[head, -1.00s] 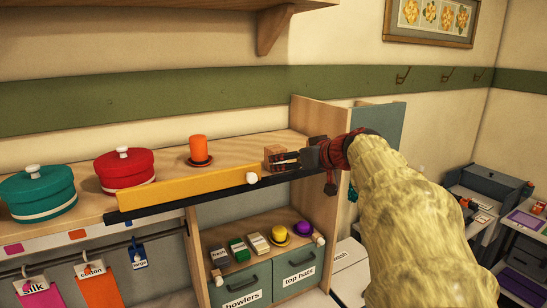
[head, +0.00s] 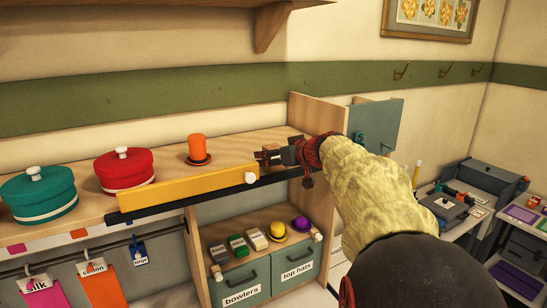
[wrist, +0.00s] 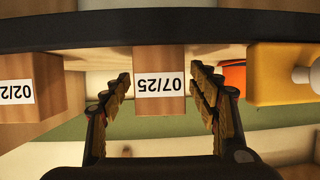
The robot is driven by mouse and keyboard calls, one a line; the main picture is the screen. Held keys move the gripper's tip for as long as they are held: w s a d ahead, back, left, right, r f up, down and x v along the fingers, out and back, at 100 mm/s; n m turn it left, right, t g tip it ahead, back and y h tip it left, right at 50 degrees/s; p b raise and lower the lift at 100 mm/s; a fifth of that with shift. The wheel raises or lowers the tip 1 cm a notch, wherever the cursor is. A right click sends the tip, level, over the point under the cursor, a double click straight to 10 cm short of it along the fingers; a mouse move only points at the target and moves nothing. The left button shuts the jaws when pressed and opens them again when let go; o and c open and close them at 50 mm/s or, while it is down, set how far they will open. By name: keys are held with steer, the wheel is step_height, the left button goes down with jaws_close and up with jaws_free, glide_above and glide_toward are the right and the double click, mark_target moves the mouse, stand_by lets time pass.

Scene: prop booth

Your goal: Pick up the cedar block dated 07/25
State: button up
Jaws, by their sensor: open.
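The cedar block dated 07/25 (wrist: 160,105) is in the middle of the wrist view, its white label upside down. My gripper (wrist: 161,88) is open, with one finger on each side of this block and a narrow gap showing beside it. A second wooden block (wrist: 15,100), with a partly cut-off label starting 02/2, is at the left edge of the wrist view. In the head view my gripper (head: 273,157) is at the shelf's right end, and it largely hides the blocks there.
A yellow bar (head: 190,188) with a white knob lies along the shelf front, close to my gripper. An orange hat (head: 197,148), a red box (head: 123,172) and a teal box (head: 38,196) stand farther left. An upright wooden panel (head: 318,115) bounds the shelf's right end.

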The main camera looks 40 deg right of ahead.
steer(key=shift+c, duration=1)
steer(key=c, duration=1.1)
